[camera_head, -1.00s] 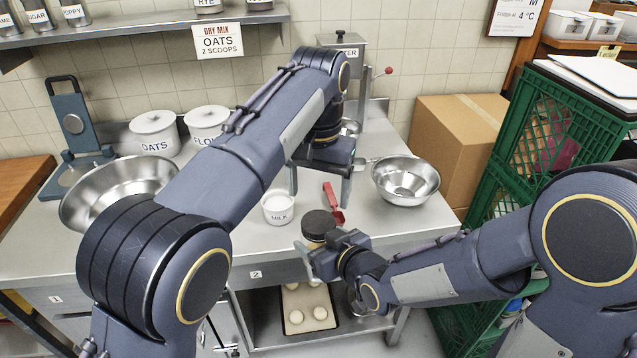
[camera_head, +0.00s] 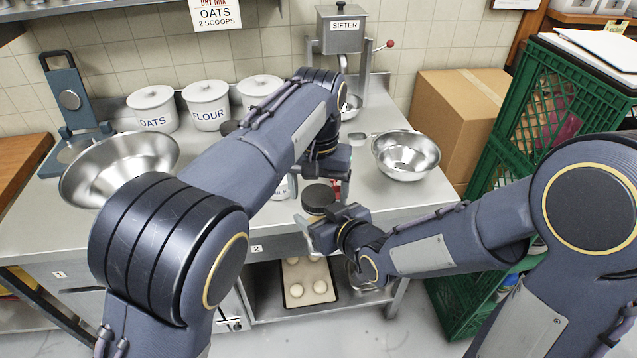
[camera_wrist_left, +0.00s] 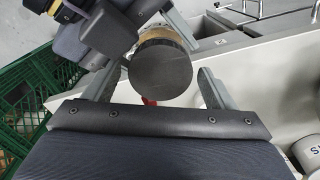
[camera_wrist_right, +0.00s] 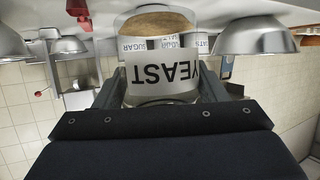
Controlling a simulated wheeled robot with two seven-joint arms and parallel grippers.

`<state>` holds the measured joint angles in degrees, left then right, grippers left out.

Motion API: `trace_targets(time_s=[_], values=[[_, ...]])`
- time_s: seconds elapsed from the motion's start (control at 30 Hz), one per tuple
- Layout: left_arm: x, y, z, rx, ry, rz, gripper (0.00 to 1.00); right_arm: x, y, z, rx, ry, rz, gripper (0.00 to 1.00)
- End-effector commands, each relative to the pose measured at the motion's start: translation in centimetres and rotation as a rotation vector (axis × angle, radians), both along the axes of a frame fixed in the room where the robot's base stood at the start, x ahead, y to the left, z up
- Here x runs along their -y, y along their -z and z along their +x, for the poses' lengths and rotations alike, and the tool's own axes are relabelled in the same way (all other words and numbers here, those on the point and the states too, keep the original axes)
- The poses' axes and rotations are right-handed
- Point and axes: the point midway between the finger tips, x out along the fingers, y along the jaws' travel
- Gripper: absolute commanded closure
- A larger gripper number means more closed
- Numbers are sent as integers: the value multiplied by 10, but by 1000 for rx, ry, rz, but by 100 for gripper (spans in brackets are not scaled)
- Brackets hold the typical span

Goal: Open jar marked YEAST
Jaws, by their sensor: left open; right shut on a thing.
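The YEAST jar (camera_wrist_right: 160,72) is clear, with a YEAST label that appears upside down in the right wrist view. Its dark round lid (camera_head: 319,193) is on it. My right gripper (camera_head: 318,232) is shut around the jar's body and holds it in front of the table's front edge. My left gripper (camera_wrist_left: 157,88) is open above the jar. In the left wrist view the lid (camera_wrist_left: 160,72) lies between its fingers, with a gap visible on the right side. In the head view my left arm partly hides the left fingers.
The steel table (camera_head: 385,205) holds a large bowl (camera_head: 120,165) at left, a smaller bowl (camera_head: 406,155) at right and the sifter (camera_head: 341,35) behind. OATS (camera_head: 153,110) and FLOUR (camera_head: 207,105) canisters stand at the back. Green crates (camera_head: 520,150) are at right.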

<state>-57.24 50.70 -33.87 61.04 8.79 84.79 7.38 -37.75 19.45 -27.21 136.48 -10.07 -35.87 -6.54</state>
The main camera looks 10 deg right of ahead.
Motion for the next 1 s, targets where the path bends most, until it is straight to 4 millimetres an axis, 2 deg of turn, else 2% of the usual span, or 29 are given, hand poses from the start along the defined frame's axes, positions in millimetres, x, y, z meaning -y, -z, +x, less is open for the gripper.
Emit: trace_targets(time_s=[0.13,0.47,0.57,0.73,1.0], values=[[0,0,0,0,0,0,25,0,0,0,1,0,0,98],[0,0,0,0,1,0,67,0,0,0,1,0,0,98],[0,-1,0,0,-34,-1,67,0,0,0,1,0,0,98],[0,-1,0,-1,-224,-1,67,0,0,0,1,0,0,98],[1,-1,0,-1,-225,-1,68,0,0,0,1,0,0,98]])
